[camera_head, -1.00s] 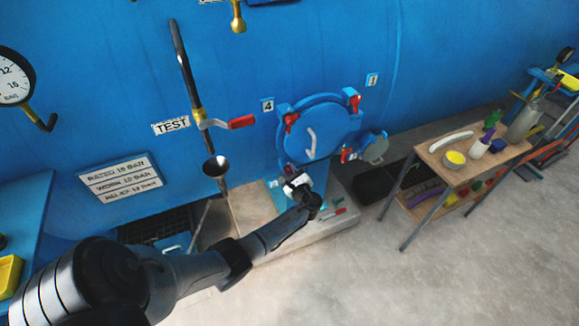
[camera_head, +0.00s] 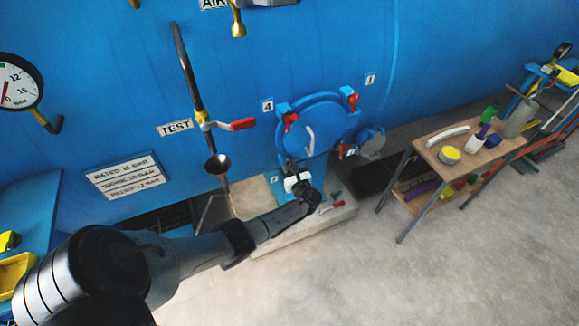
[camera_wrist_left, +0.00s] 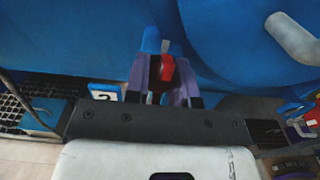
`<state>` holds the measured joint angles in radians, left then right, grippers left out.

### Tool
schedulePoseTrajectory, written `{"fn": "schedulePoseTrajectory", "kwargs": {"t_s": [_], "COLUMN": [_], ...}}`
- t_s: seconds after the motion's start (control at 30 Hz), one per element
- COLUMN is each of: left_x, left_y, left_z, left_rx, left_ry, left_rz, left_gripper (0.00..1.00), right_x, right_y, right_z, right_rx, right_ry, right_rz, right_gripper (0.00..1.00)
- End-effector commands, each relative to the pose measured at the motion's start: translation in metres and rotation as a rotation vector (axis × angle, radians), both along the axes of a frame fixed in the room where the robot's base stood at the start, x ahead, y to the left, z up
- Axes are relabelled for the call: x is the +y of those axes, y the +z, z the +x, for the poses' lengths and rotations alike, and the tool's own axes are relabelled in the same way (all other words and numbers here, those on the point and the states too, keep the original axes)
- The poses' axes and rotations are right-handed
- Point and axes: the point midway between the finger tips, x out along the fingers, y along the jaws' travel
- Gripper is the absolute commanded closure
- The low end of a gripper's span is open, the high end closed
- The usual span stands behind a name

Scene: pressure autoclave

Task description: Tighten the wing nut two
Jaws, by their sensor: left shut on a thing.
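Wing nut two (camera_wrist_left: 167,70) is red and sits at the lower left of the round blue door, beside the plate marked 2 (camera_wrist_left: 103,92). My left gripper (camera_wrist_left: 165,80) is shut on it, with one finger on each side, in the left wrist view. The round blue door (camera_head: 318,130) lies against the vessel. My right gripper is not in view.
Other red wing nuts sit by plate 4 (camera_head: 290,121), by plate 1 (camera_head: 352,101) and at the door's lower right (camera_head: 346,151). A pale door handle (camera_wrist_left: 292,38) is close on the right. A wooden table (camera_head: 432,152) with several items stands farther right.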

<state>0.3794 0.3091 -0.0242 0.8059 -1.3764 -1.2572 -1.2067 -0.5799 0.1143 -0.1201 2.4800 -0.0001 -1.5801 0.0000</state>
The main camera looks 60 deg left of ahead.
Motion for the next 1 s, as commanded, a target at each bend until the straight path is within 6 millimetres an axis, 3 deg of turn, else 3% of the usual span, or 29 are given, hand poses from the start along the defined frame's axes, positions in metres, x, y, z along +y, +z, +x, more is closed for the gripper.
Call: {"fn": "schedulePoseTrajectory", "kwargs": {"t_s": [0.33,0.37,0.63,1.0], "left_x": [0.0,0.0,0.0,-0.01], "left_y": [0.0,0.0,0.0,-0.001], "left_z": [0.0,0.0,0.0,-0.001], "left_rx": [0.003,0.003,0.002,0.002], "left_ry": [0.0,0.0,0.0,-0.002], "left_rz": [0.0,0.0,0.0,-0.002], "left_gripper": [1.0,0.76,0.51,0.51], "right_x": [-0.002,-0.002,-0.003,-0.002], "right_y": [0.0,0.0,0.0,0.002], "right_z": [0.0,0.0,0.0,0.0], "right_rx": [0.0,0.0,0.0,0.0], "right_ry": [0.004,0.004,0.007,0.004], "right_rz": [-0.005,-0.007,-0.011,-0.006], "right_gripper": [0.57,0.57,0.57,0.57]}}
